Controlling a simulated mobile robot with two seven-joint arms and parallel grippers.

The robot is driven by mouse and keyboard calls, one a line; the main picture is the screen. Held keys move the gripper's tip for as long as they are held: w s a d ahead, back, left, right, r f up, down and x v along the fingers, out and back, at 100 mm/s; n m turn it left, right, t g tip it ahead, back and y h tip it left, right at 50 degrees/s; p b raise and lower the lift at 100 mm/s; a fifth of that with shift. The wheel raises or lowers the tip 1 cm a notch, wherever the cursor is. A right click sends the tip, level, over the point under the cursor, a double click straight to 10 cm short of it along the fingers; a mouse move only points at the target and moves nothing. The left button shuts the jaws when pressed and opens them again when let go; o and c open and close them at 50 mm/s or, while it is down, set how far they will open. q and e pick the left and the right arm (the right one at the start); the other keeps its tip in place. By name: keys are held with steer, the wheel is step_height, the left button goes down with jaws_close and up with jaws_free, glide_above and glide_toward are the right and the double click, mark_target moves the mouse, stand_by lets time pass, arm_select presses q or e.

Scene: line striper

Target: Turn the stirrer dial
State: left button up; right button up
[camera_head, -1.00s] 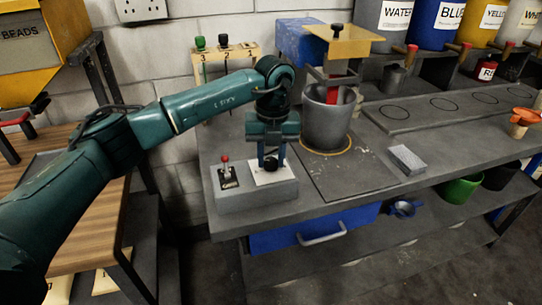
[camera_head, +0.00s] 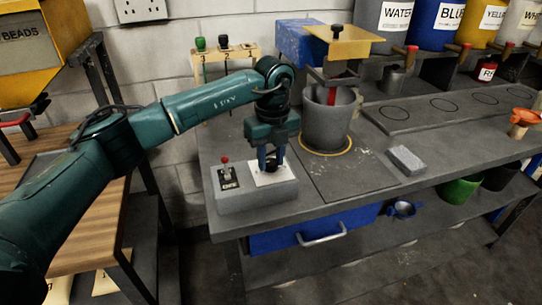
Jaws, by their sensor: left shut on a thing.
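The stirrer dial (camera_head: 271,166) is a small black knob on a white plate (camera_head: 264,178), on top of a grey control box (camera_head: 250,197) at the bench's front left. My left gripper (camera_head: 271,161) points down and is shut on the dial, its fingers on either side of it. A red-tipped lever switch (camera_head: 226,171) stands on the same box to the left. The grey pot (camera_head: 326,122) stands behind on the bench, with a red and metal stirrer part (camera_head: 331,94) above and inside it. My right gripper is not in view.
A grey block (camera_head: 405,160) lies on the bench to the right. Labelled drums line the back right. The bench between the pot and the block is clear.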

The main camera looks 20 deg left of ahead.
mark_target(273, 161)
arm_select(q)
steer(key=shift+r, duration=0.1)
steer(key=o, duration=1)
steer(key=shift+c, duration=0.2)
step_height(273, 161, up, 13)
steer(key=b, duration=0.1)
steer(key=shift+w+d, duration=0.15)
